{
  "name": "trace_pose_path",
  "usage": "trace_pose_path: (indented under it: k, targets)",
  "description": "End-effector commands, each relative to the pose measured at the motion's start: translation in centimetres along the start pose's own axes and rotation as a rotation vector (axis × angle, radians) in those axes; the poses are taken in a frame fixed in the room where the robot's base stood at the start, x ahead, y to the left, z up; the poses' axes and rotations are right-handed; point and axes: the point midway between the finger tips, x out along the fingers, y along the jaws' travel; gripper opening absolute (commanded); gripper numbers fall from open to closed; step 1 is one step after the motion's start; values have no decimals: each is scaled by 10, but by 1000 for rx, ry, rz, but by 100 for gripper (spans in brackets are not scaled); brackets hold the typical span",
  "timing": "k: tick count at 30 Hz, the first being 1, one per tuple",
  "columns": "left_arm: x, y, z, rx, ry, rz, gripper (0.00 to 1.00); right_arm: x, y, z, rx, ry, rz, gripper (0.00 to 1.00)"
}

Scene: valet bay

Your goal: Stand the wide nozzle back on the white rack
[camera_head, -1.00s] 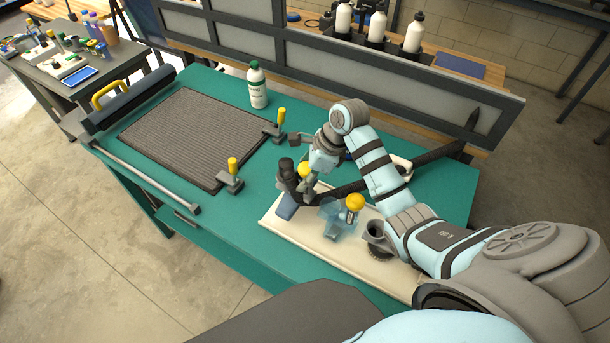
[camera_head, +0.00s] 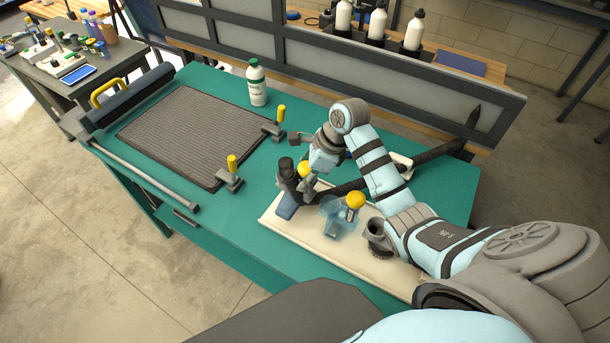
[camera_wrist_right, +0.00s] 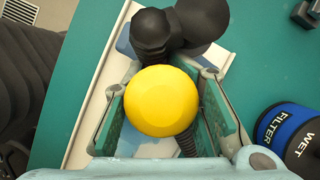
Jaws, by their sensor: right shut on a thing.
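The white rack (camera_head: 345,262) lies flat along the front right of the green table. My right gripper (camera_head: 307,183) is over its left end, shut on a nozzle with a yellow knob (camera_head: 304,169). In the right wrist view the yellow knob (camera_wrist_right: 162,101) sits between the two green finger pads. The held nozzle seems to be the wide nozzle; its blue foot (camera_head: 287,207) shows at the rack's left end. I cannot tell whether the foot touches the rack. A clear blue nozzle (camera_head: 335,222) with a yellow knob and a dark round nozzle (camera_head: 377,238) stand on the rack.
Black pieces (camera_wrist_right: 155,32) crowd close beside the held nozzle. A black hose (camera_head: 433,155) lies behind the rack. A blue-banded canister marked WET FILTER (camera_wrist_right: 290,135) shows at right in the wrist view. A grey mat (camera_head: 195,135), clamps and a white bottle (camera_head: 257,88) are farther left.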

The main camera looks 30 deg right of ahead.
Motion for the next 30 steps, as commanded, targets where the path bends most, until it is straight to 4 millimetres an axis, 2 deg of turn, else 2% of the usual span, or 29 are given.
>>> trace_pose_path:
  k: [4, 16, 30]
  targets:
    - [9, 1, 1, 0, 0, 0, 0, 8, 0, -3, 0, -1, 0, 0]
    - [10, 1, 1, 0, 0, 0, 0, 9, 0, -4, -1, -1, 0, 0]
    - [25, 2, 3, 0, 0, 0, 0, 25, 0, -10, -1, -1, 0, 0]
